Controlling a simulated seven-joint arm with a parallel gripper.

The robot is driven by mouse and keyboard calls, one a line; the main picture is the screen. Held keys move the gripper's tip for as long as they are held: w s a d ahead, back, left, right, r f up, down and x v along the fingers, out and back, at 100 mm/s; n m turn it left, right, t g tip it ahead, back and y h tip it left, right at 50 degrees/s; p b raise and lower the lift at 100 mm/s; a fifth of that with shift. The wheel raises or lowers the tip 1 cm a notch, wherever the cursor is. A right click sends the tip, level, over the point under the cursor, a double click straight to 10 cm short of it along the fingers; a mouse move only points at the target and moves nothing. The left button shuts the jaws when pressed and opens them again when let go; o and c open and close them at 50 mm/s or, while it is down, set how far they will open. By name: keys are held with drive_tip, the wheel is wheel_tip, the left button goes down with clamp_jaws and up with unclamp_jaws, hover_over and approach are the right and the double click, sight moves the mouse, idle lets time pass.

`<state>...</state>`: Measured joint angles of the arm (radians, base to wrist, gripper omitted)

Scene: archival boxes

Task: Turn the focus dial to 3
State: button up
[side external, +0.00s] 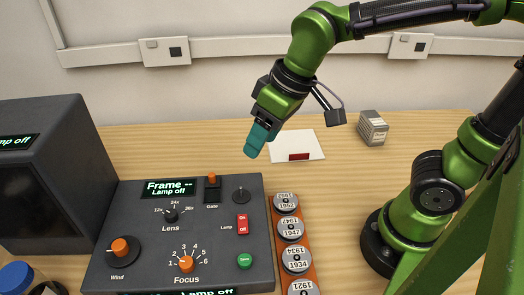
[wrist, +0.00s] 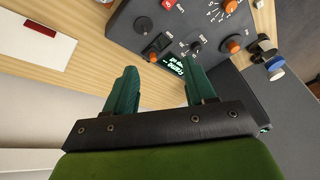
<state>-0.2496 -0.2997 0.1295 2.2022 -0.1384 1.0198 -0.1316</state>
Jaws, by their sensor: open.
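The Focus dial (side external: 186,263) is an orange knob at the lower middle of a dark grey control panel (side external: 215,215), with numbers in an arc above it. Its pointer is too small to read with certainty; it seems to lie toward the left, near 1. In the wrist view the Focus dial (wrist: 230,6) is at the top edge, partly cut off. My gripper (side external: 255,145) has teal fingers and hangs in the air above and behind the panel, well apart from the dial. In the wrist view my gripper (wrist: 160,76) is open, with nothing between its fingers.
The Wind knob (side external: 120,247), Lens knob (side external: 171,215), Gate lever (side external: 212,180), red Lamp switch (side external: 242,223) and green Save button (side external: 244,260) share the panel. Film cans (side external: 291,229) stand in a rack at right. A dark monitor (side external: 45,180) stands left. Air above the panel is clear.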

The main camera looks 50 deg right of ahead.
sight(186, 262)
drive_tip(key=w+a+f+n+g+h, duration=0.2)
drive_tip(key=a+n+g, duration=0.2)
drive_tip(key=a+n, duration=1.4)
drive_tip(key=f, duration=0.5)
drive_tip(key=a+f+m, duration=0.1)
drive_tip(key=f, duration=0.4)
drive_tip(key=a+f+m, duration=0.1)
drive_tip(key=f, duration=0.4)
drive_tip(key=shift+w+f, duration=0.15)
drive_tip(key=shift+f, duration=0.1)
drive_tip(key=shift+c, duration=0.2)
clamp_jaws()
